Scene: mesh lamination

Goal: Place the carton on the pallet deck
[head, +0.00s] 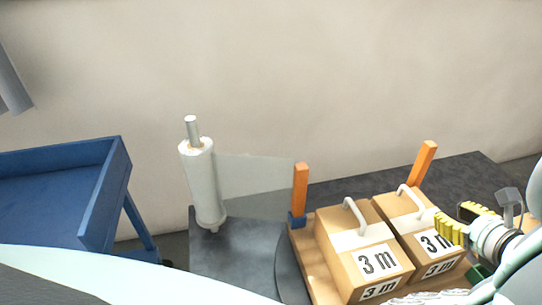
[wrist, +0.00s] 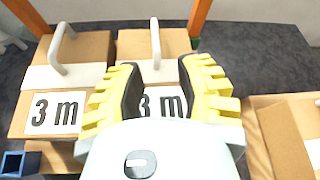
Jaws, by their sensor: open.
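Two brown cartons with white handles and "3 m" labels stand side by side on the wooden pallet deck (head: 304,262): a left carton (head: 340,254) and a right carton (head: 395,208). In the wrist view they are the left carton (wrist: 88,46) and the right carton (wrist: 180,42). My gripper (head: 457,220) is at the right of the head view, by the right carton. In the wrist view my gripper (wrist: 160,78) has its yellow fingers spread with nothing between them, partly hiding the right carton's label. Another cardboard carton (wrist: 285,140) shows at the wrist view's right edge.
Orange posts rise at the pallet's left corner (head: 300,185) and far right (head: 424,163). A white roll (head: 203,185) stands on a dark platform at left, with a translucent sheet (head: 262,180) stretching towards the left post. A blue cart (head: 105,195) stands far left.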

